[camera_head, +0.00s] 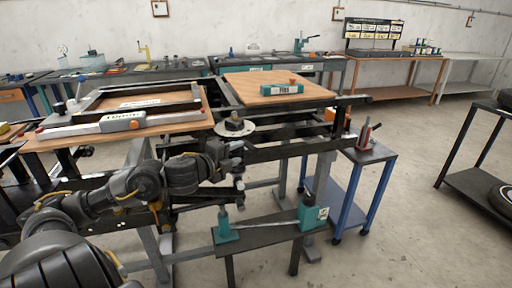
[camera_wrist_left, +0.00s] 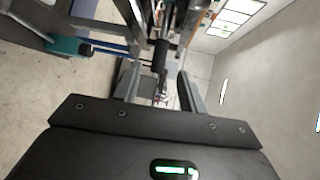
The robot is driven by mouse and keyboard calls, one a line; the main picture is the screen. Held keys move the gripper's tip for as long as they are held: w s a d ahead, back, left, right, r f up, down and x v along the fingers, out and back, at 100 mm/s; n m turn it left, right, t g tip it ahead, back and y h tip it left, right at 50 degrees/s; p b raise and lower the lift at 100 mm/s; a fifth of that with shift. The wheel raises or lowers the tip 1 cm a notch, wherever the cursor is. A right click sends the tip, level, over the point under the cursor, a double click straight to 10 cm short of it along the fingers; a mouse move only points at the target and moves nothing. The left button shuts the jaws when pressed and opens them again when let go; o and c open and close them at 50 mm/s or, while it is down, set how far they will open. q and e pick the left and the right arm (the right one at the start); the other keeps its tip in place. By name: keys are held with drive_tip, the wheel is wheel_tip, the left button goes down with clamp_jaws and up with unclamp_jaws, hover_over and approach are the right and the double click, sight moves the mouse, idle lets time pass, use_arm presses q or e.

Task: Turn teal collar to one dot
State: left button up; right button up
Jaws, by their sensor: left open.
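I cannot pick out a teal collar or its dots for sure. Two teal parts sit on a low black bench: a left post (camera_head: 226,229) and a larger right block (camera_head: 313,213) with a pale label. A thin bar runs between them. My left gripper (camera_head: 239,168) is open, above and behind the left post, by the dark frame. In the left wrist view its two fingers (camera_wrist_left: 158,82) stand apart, with a dark cylindrical part (camera_wrist_left: 160,55) beyond them. A teal part (camera_wrist_left: 68,47) shows at that view's left. My right gripper is out of view.
A wooden board (camera_head: 275,88) carries a teal box (camera_head: 282,89). A blue-legged cart (camera_head: 365,155) stands right of the bench. The floor at front right is clear.

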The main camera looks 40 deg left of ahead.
sight(249, 148)
use_arm(q)
drive_tip(key=w, duration=0.5)
drive_tip(key=shift+w+a+f, duration=0.1)
drive_tip(key=shift+w+f, duration=0.05)
drive_tip(key=shift+f, duration=0.25)
drive_tip(key=w, duration=0.3)
drive_tip(key=shift+w+f+p, duration=0.1)
drive_tip(key=shift+f+p, duration=0.25)
drive_tip(key=shift+w+f, duration=0.15)
drive_tip(key=shift+w, duration=0.3)
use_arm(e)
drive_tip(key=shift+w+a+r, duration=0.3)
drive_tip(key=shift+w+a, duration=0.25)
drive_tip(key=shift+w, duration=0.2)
